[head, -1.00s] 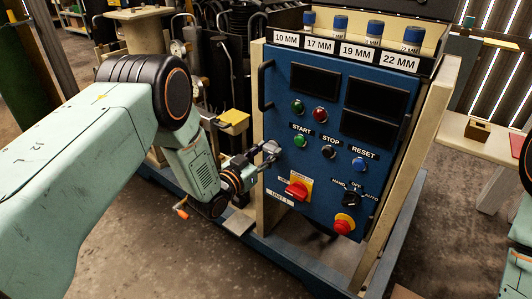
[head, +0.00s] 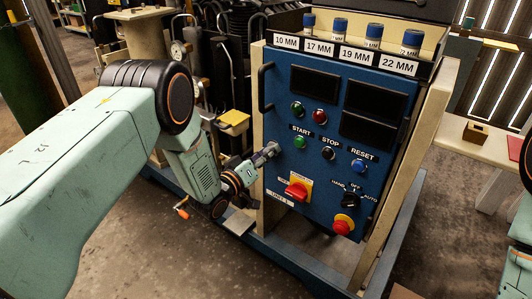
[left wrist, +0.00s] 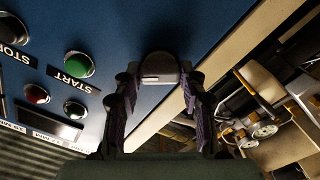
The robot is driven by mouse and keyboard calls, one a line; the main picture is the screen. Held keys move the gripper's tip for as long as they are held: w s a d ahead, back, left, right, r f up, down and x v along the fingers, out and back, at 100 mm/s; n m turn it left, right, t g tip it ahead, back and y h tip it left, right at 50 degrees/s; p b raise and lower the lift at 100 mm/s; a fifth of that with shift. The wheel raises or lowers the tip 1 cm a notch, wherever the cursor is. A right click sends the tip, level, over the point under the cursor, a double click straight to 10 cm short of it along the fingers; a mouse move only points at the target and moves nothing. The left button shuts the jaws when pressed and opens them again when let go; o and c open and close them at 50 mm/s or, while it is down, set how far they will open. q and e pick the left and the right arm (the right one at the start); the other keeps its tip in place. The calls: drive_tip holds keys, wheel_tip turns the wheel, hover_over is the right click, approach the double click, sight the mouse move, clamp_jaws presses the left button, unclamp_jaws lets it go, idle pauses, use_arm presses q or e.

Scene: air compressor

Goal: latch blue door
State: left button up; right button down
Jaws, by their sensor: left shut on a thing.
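The blue door (head: 318,172) is the front panel of the control cabinet and looks flush with its beige frame in the head view. My left gripper (head: 270,151) is at the door's left edge, left of the green start button. In the left wrist view my left gripper (left wrist: 160,92) has its two fingers on either side of a small grey latch (left wrist: 160,68) near the door edge and is shut on it. In the head view the fingers mostly hide the latch. My right gripper is out of view.
A black handle (head: 265,87) stands out above my left gripper. A red rotary switch (head: 297,190) and a red stop button (head: 342,225) are lower on the door. Blue-capped sockets (head: 340,27) stand on top. Dark machinery is behind my arm.

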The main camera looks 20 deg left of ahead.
use_arm(q)
drive_tip(key=n, duration=1)
drive_tip(key=shift+n, duration=0.5)
drive_tip(key=o, duration=1.1)
drive_tip(key=shift+o, duration=0.2)
drive_tip(key=shift+s, duration=0.1)
drive_tip(key=v, duration=1.2)
